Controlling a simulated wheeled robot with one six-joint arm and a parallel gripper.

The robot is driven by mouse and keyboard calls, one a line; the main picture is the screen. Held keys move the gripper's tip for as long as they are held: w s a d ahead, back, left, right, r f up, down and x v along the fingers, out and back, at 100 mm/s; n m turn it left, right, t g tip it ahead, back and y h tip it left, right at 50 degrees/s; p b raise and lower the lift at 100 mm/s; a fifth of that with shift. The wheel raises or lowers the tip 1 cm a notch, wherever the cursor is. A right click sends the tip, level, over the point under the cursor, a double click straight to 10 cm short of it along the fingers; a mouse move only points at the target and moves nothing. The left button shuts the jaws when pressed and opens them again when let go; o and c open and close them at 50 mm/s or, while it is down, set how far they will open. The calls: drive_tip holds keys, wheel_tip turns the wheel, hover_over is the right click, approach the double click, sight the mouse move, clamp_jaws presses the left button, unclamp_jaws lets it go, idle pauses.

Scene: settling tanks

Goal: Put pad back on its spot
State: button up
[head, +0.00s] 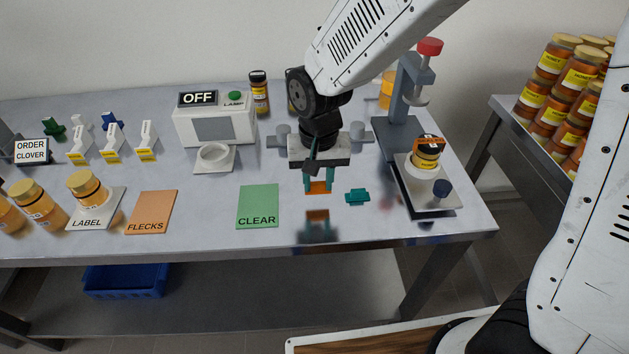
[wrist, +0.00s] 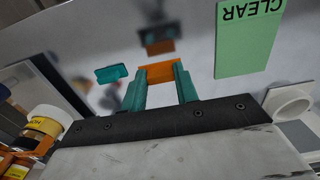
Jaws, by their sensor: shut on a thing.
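My gripper (head: 319,184) has teal fingers and is shut on a small flat orange pad (head: 318,188). In the wrist view the pad (wrist: 160,73) sits between the fingertips of my gripper (wrist: 162,80). The pad is held above the bare grey table (head: 290,245), with its reflection below it. A small teal piece (head: 357,196) lies on the table just right of my gripper; it also shows in the wrist view (wrist: 111,73). I cannot tell which place is the pad's spot.
A green CLEAR card (head: 258,204) and orange FLECKS card (head: 152,212) lie to the left. A press stand (head: 405,110) with a honey jar (head: 427,155) stands at right. A white lamp box (head: 215,128) is behind left. The table front is clear.

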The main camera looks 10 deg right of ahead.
sight(315, 189)
drive_tip(key=shift+w+a+f, duration=0.15)
drive_tip(key=shift+w+f, duration=0.1)
drive_tip(key=shift+f, duration=0.7)
drive_tip(key=shift+w+a+f, duration=0.1)
drive_tip(key=shift+w+f, duration=0.15)
drive_tip(key=shift+f, duration=0.65)
drive_tip(key=shift+f, duration=0.1)
drive_tip(key=o, duration=1)
wheel_tip(315, 189, up, 12)
drive_tip(key=shift+r, duration=0.15)
